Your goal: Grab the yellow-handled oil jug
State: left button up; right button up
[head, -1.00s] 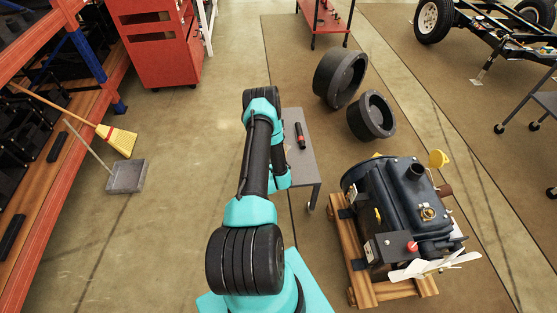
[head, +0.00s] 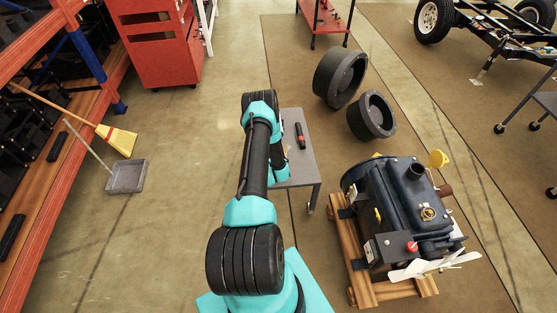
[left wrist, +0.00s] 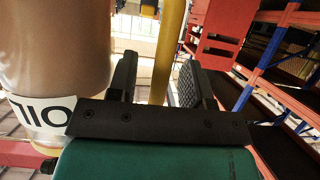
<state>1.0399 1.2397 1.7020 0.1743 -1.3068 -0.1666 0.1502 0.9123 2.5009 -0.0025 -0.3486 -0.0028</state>
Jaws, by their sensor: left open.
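The oil jug (left wrist: 50,45) fills the left side of the left wrist view. It is a pale, translucent body with a white label reading OIL upside down. Its yellow handle (left wrist: 168,45) runs up between the two dark fingers of my left gripper (left wrist: 155,78). The fingers are open, one on each side of the handle, with a gap visible beside it. In the head view my arm hides the jug and the gripper. My right gripper is in neither view.
A small grey table (head: 303,165) stands beyond my arm, with a dark cylinder with a red band (head: 300,135) on it. A dark engine (head: 405,205) on a wooden pallet stands to the right. Open floor lies to the left, with a yellow broom (head: 120,140) and a dustpan (head: 126,177).

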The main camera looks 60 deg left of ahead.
pick_arm(q)
jog(key=shift+c, duration=0.4)
grip_shut()
jog(key=shift+r, duration=0.2)
dwell(0.4)
jog(key=shift+r, duration=1.7)
jog(key=s+d, duration=0.3)
jog(key=d, duration=0.4)
jog(key=s+d+r, duration=0.1)
jog(key=s+d, duration=0.2)
jog(key=d, duration=0.4)
jog(key=shift+d, duration=0.3)
jog(key=shift+d+r, duration=0.1)
